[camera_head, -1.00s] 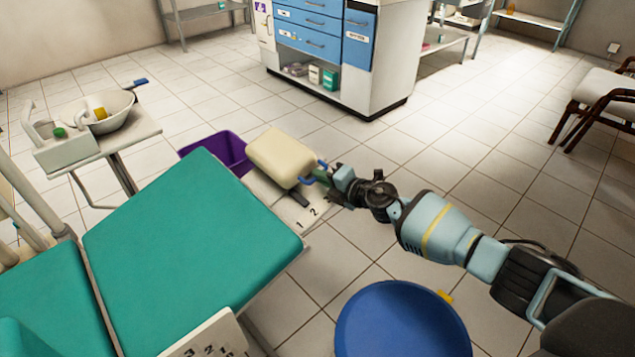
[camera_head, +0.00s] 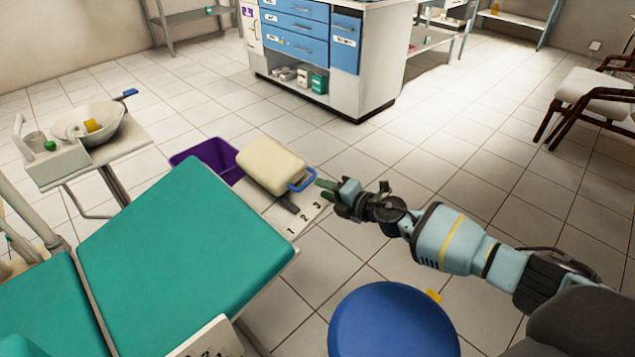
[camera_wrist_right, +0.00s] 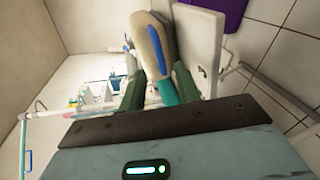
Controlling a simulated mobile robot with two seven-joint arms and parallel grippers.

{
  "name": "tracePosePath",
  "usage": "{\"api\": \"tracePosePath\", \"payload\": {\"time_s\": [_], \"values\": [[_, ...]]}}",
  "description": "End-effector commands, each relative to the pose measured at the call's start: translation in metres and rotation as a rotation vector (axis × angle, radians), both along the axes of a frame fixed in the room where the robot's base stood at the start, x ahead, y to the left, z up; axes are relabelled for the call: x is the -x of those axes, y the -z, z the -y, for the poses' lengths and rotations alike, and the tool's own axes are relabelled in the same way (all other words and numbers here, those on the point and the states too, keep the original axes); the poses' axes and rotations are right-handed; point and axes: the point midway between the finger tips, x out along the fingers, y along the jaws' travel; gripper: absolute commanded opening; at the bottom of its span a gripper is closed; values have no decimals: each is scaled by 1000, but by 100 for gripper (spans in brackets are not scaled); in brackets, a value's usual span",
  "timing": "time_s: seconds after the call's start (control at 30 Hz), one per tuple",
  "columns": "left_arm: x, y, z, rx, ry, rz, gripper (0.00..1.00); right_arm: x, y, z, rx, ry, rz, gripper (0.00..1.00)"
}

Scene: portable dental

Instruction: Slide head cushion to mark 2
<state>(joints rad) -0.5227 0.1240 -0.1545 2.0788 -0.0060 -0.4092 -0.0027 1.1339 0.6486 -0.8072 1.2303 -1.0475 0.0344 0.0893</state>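The head cushion (camera_head: 270,165) is a beige block beyond the far end of the green chair back. A blue loop handle (camera_head: 303,181) is on its right side. A pale plate with marks 1, 2 and 3 (camera_head: 305,218) lies beside it. A dark bar (camera_head: 287,203) under the cushion ends nearest the 2. My right gripper (camera_head: 327,189) is just right of the handle, with a small gap. My left gripper is out of view.
The green chair (camera_head: 180,255) fills the lower left. A blue round stool (camera_head: 390,325) is below my right arm. A basin stand (camera_head: 90,165) is at left. Floor to the right is open.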

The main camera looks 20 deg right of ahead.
Motion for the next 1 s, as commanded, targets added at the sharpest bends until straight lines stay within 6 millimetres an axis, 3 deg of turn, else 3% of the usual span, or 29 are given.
{"api": "tracePosePath", "payload": {"time_s": [0.23, 0.77, 0.87, 1.0], "values": [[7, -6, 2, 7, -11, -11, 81, 19, -6, 9, 0, 1, 0, 33], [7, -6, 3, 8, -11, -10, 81, 21, -5, 9, -1, 1, 0, 33], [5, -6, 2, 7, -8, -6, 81, 27, 2, 3, -23, 2, -14, 33], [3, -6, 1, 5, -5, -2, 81, 57, 33, -22, -138, 17, -81, 33]]}}
